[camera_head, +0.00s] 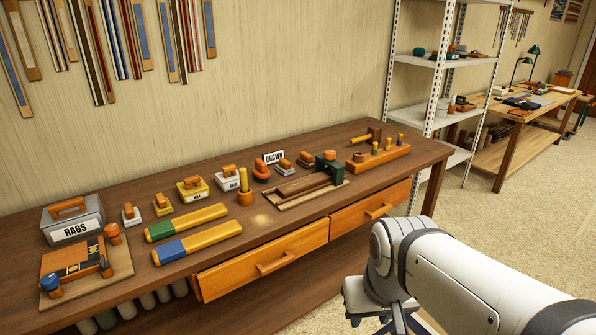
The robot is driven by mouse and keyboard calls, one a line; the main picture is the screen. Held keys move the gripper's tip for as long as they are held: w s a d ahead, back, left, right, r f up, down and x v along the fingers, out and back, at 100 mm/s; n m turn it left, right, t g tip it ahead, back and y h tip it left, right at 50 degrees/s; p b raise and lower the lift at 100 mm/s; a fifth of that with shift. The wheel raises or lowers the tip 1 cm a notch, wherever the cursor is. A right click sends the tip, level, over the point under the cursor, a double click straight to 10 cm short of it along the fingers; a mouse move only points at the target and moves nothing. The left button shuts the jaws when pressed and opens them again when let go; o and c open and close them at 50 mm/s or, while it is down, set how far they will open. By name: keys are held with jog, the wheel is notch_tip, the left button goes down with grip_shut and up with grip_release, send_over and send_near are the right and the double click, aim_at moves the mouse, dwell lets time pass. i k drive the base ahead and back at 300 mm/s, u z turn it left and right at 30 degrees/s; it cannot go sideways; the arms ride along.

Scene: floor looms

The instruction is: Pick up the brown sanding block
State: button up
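A small card reading "BROWN" (273,157) stands at the back of the brown workbench (330,222). Just in front of it are a rounded orange-brown piece (261,173) and a small grey block with a brown top (284,167). A similar block (305,160) sits to the right. Two more small handled blocks, one pale-based (131,215) and one yellow-based (162,205), stand at the left. I cannot tell for certain which is the brown sanding block. My white arm is at the lower right, off the bench; my gripper's fingers are not visible.
A grey RAGS box (73,219), a yellow tin (192,189) and a white tin (228,179) line the back. Two long yellow-ended bars (195,242) lie in front. A wooden clamp tray (310,191) and peg rack (379,158) stand right. The front right top is bare.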

aim_at(307, 161)
jog(key=z, duration=0.05)
jog(key=i, duration=1)
jog(key=u, duration=0.05)
